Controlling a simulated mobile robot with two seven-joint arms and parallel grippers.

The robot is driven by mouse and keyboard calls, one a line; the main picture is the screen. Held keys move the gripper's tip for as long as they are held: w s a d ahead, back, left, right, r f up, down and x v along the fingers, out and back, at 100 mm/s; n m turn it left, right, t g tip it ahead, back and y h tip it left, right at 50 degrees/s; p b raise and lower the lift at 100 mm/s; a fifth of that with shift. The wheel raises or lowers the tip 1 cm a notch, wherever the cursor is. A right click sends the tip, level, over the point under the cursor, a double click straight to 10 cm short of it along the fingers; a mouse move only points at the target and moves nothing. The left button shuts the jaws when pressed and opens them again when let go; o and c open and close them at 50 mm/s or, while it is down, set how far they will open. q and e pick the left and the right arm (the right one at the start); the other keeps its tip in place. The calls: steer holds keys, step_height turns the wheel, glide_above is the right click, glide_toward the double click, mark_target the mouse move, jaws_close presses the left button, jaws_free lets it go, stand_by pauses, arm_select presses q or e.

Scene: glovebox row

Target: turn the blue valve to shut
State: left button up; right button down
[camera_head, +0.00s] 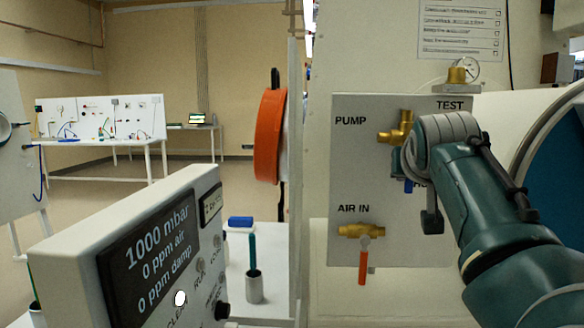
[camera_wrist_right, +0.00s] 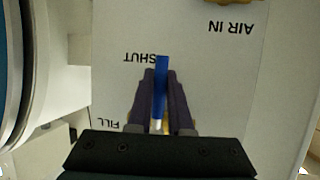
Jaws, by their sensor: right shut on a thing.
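The blue valve's handle (camera_wrist_right: 161,88) is a narrow blue bar between the two dark fingers of my right gripper (camera_wrist_right: 160,80), which is shut on it. In the wrist view, which is upside down, the handle's free end lies beside the printed word SHUT, and FILL is printed near its other end. My left gripper is not in view.
On the same panel (camera_head: 350,200) are a brass PUMP fitting (camera_head: 398,131), an AIR IN valve with a red handle (camera_head: 363,262) hanging down, and a gauge (camera_head: 466,69) above TEST. A display box (camera_head: 150,250) reading 1000 mbar stands at front left.

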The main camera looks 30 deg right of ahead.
stand_by(0.3)
steer(key=c, duration=0.8)
jaws_free()
steer(key=shift+c, duration=0.2)
steer(key=v, duration=1)
